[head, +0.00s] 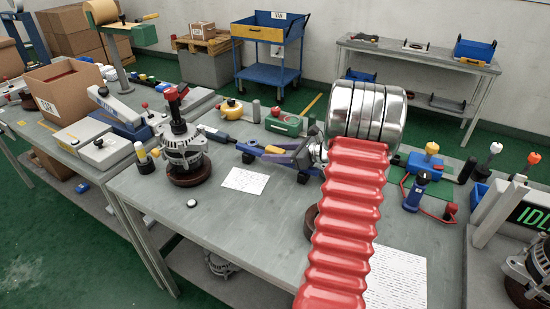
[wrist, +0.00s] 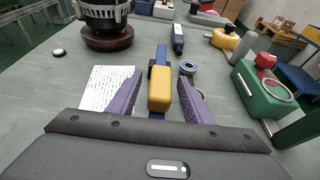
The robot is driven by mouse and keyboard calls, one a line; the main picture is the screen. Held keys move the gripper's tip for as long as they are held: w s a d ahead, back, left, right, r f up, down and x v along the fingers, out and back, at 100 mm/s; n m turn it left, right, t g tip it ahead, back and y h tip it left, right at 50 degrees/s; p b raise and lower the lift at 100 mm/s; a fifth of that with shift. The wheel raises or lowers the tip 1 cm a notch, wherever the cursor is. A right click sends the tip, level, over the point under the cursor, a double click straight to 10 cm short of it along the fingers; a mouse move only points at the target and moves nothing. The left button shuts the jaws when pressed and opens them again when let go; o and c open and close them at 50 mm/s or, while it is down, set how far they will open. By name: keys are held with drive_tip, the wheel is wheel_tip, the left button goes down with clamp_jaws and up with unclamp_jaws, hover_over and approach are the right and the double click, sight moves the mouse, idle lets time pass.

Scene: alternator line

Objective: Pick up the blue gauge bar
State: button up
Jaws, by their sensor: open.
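The blue gauge bar (wrist: 161,54) lies lengthwise on the grey workbench in the wrist view, with a yellow block (wrist: 160,90) around its middle. My gripper (wrist: 160,77) is open, with one purple finger on each side of the yellow block. Gaps show beside the block, so it does not look gripped. In the head view the bar's blue end (head: 246,149) sticks out left past my gripper (head: 273,155). The fingers and my arm hide much of the bar there.
An alternator (head: 184,147) on a dark round base stands left of the bar. A paper sheet (head: 245,180) lies in front.

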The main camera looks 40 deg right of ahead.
drive_tip(key=shift+c, duration=0.6)
clamp_jaws()
idle(0.3)
